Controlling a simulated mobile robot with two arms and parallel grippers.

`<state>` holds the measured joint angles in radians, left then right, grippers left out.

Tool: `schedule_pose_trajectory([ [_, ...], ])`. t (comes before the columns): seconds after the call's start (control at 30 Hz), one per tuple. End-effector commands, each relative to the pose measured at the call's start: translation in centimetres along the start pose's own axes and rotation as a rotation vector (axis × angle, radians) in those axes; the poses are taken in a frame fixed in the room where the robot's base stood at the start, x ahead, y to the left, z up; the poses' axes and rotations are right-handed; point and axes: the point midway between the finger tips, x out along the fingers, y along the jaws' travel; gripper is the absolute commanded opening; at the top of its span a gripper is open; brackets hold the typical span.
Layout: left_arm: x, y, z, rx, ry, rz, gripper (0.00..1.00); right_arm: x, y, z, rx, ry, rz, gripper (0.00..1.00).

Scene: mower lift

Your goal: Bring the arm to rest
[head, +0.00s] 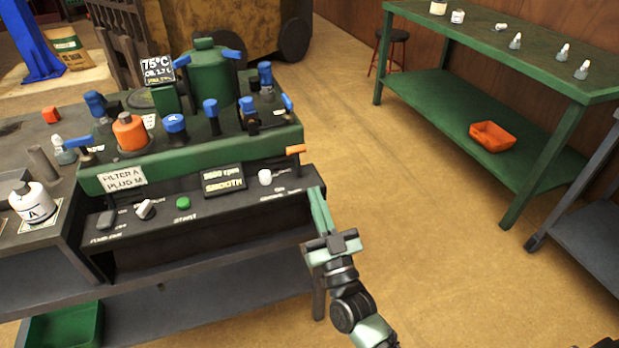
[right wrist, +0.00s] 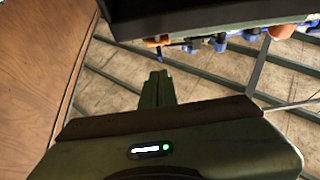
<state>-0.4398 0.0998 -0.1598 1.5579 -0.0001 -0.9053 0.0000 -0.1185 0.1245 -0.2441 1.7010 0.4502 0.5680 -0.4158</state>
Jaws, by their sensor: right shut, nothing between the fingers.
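My right gripper (head: 318,205) is in the head view, at the right front corner of the bench console. Its green fingers are together with nothing between them, and they point up along the console's right end. In the right wrist view the shut fingers (right wrist: 157,92) also show, below the dark edge of a bench. I cannot tell whether the fingers touch the console. My left gripper is in neither view.
The console (head: 290,140) carries blue-handled valves, an orange filter (head: 129,132), a green tank (head: 210,75) and an orange lever (head: 295,149). A green shelf table (head: 440,75) with an orange tray (head: 492,137) stands right. Open floor (head: 430,230) lies between.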

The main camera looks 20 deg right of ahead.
Motion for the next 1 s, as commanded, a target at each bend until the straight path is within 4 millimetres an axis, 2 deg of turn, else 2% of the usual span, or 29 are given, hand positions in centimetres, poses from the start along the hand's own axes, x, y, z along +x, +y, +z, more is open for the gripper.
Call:
schedule_pose_trajectory([
  [0.03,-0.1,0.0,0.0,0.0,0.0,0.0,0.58,-1.0,0.0,0.1,0.0,-0.001,-0.001,0.0],
  [0.2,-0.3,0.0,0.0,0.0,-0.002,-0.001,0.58,-2.7,0.0,0.0,0.001,0.001,0.0,0.0],
  [0.47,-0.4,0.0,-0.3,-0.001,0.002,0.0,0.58,-3.4,-0.2,0.6,0.0,-0.019,-0.009,0.0],
  [0.57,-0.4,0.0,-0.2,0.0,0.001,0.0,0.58,-4.4,-1.0,3.2,0.001,-0.123,-0.049,0.0],
  [0.63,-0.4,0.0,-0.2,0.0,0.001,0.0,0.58,-6.1,-1.9,6.5,-0.001,-0.257,-0.095,0.0],
  [0.67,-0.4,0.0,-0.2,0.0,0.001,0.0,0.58,-7.1,-2.2,8.2,-0.001,-0.326,-0.116,0.0],
  [0.77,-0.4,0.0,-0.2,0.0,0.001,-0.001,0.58,-11.9,-3.2,13.9,-0.003,-0.586,-0.178,0.0],
  [0.8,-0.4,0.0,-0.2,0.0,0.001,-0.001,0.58,-14.2,-3.4,16.0,-0.005,-0.692,-0.198,0.0],
  [0.87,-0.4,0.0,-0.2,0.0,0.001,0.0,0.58,-17.9,-3.4,18.7,-0.008,-0.848,-0.218,0.0],
  [0.9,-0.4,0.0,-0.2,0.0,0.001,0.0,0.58,-20.5,-3.3,20.3,-0.012,-0.952,-0.228,0.0],
  [1.0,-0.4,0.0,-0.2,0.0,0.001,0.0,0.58,-27.0,-2.6,23.1,-0.023,-1.19,-0.234,0.0],
])
